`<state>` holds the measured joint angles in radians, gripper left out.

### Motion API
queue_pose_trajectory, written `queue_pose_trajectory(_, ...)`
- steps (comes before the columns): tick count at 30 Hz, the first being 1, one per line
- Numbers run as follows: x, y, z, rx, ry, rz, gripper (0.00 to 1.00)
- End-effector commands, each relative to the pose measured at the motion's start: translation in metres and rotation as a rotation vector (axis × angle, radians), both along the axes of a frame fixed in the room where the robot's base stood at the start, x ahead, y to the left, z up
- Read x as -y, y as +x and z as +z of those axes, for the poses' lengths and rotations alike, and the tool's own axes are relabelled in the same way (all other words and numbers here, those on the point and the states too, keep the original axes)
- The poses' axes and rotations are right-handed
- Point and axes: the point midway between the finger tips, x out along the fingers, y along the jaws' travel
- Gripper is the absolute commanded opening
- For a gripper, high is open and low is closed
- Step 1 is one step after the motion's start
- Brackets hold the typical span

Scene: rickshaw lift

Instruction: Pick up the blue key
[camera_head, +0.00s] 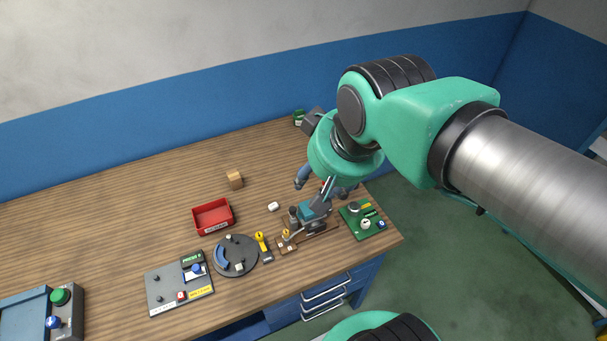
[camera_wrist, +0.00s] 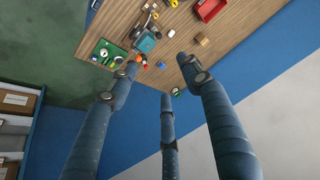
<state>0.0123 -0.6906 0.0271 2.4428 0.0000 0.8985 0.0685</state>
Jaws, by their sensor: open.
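My gripper (camera_head: 322,186) is above the right part of the wooden table, its fingers spread and nothing between them. It also shows in the wrist view (camera_wrist: 160,76), with three dark blue fingers apart. A small blue object (camera_wrist: 161,65) lies on the table in the wrist view, between the fingertips in the picture and well beyond them. It may be the blue key, but it is too small to tell. In the head view I cannot make it out; my gripper and wrist cover that area.
A blue-grey machine (camera_head: 314,210) and a green board (camera_head: 362,220) stand near the gripper. A red tray (camera_head: 213,217), wooden block (camera_head: 235,179), white piece (camera_head: 273,206), round dark plate (camera_head: 235,256) and yellow-handled item (camera_head: 261,243) lie left. A green jar (camera_head: 299,117) stands at the back.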

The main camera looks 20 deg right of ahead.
Motion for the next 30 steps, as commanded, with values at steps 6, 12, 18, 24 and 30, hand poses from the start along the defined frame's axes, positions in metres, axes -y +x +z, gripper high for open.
queue_pose_trajectory(6,0.009,0.046,0.001,-0.052,0.051,-0.128,0.48)
queue_pose_trajectory(12,0.020,0.095,-0.005,-0.102,0.100,-0.267,0.48)
queue_pose_trajectory(18,0.034,0.146,-0.019,-0.148,0.145,-0.409,0.48)
queue_pose_trajectory(24,0.050,0.195,-0.043,-0.194,0.186,-0.553,0.48)
queue_pose_trajectory(30,0.068,0.242,-0.076,-0.238,0.221,-0.699,0.48)
